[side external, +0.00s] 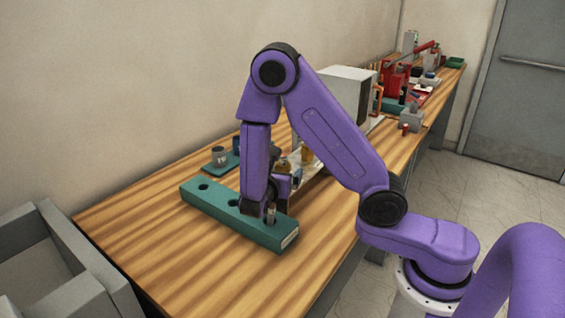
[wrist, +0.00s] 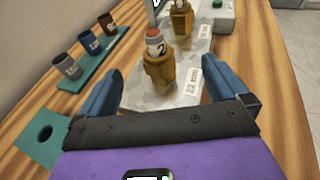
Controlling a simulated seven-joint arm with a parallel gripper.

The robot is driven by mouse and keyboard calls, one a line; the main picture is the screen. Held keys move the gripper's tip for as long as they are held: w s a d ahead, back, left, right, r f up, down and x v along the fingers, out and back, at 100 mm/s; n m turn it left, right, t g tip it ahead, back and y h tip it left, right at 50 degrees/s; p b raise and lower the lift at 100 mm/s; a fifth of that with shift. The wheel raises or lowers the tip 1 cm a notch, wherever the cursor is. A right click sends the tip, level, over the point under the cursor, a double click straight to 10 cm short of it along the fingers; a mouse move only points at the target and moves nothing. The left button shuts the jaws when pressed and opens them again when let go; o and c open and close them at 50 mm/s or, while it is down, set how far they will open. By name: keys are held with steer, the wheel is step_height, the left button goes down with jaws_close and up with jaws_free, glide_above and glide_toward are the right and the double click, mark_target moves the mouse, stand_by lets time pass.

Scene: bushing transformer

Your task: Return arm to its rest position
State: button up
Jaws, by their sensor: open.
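My gripper (side external: 268,200) points down over the right part of a long teal block with holes (side external: 215,200) in the side view. Whether it touches the block cannot be told. In the wrist view its two blue fingers (wrist: 162,72) are spread apart. Beyond and between them stands an orange-topped bushing marked 2 (wrist: 156,48) in a brass-coloured holder (wrist: 160,75) on a pale plate. No object is seen pinched by the fingers. A corner of the teal block with one hole also shows at the left of the wrist view (wrist: 30,148).
A teal rack (wrist: 98,68) holds grey, blue and brown cups. A second brass holder (wrist: 182,22) stands farther back. A white box (side external: 350,90) and red equipment (side external: 395,82) sit along the bench. Grey bins (side external: 60,260) stand at the left. The front wooden bench is clear.

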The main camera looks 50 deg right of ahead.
steer(key=shift+s+a+f, duration=0.1)
steer(key=shift+a, duration=0.15)
